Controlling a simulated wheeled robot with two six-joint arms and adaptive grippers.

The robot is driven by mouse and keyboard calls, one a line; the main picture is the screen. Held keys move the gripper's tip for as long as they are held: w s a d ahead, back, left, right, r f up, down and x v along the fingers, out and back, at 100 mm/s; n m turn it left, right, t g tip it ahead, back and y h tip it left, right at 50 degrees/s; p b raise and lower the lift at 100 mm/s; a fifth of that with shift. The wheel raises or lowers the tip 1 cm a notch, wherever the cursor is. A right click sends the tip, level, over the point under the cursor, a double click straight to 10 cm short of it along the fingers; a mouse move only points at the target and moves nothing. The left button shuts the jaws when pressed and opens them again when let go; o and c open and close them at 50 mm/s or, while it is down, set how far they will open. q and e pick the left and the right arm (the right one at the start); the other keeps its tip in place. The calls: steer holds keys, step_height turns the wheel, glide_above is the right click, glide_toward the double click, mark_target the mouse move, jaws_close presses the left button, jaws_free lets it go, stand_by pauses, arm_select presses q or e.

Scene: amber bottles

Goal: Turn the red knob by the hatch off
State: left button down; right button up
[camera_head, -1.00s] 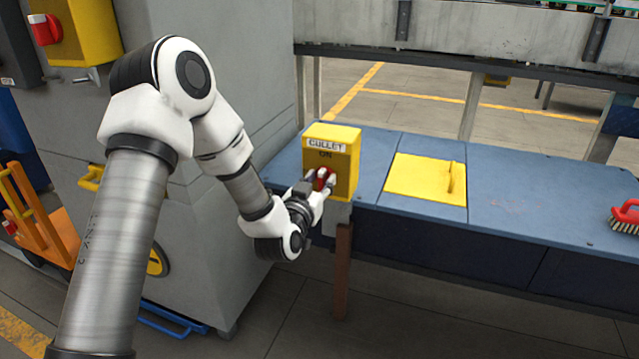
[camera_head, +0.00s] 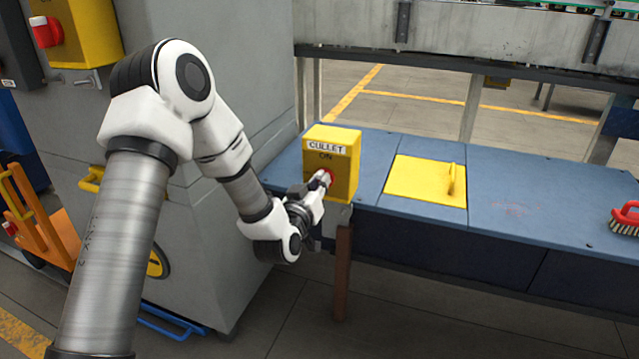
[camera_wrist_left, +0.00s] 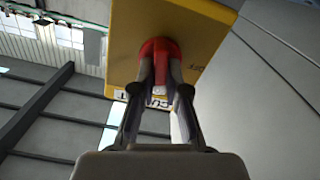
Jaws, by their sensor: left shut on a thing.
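The yellow switch box (camera_head: 345,165) labelled CULLET, with ON under it, stands at the front edge of the blue bench. Its red knob (camera_head: 329,176) is on the front face, mostly covered by my left gripper (camera_head: 323,182). In the left wrist view, the two fingers of my left gripper (camera_wrist_left: 161,88) are shut on the red knob (camera_wrist_left: 160,48), one on each side. The yellow box (camera_wrist_left: 195,25) fills the top of that view, its label partly hidden behind the fingers. The yellow hatch (camera_head: 420,180) with its handle lies closed in the bench top. My right gripper is not in view.
Another yellow box (camera_head: 85,30) with a red knob (camera_head: 45,32) is on the grey cabinet at upper left. A red brush (camera_head: 626,218) lies on the blue bench (camera_head: 540,205) at far right. The bench top between hatch and brush is clear.

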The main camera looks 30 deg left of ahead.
arm_select(q)
steer(key=shift+a+f+n+b, duration=0.15)
steer(key=shift+n+b, duration=0.6)
steer(key=shift+n, duration=2.95)
steer(key=shift+a+f+n+b, duration=0.15)
steer(key=shift+n+b, duration=0.55)
steer(key=shift+n, duration=3)
steer(key=shift+d, duration=0.1)
steer(key=c, duration=1.2)
jaws_free()
steer(key=shift+s, duration=0.1)
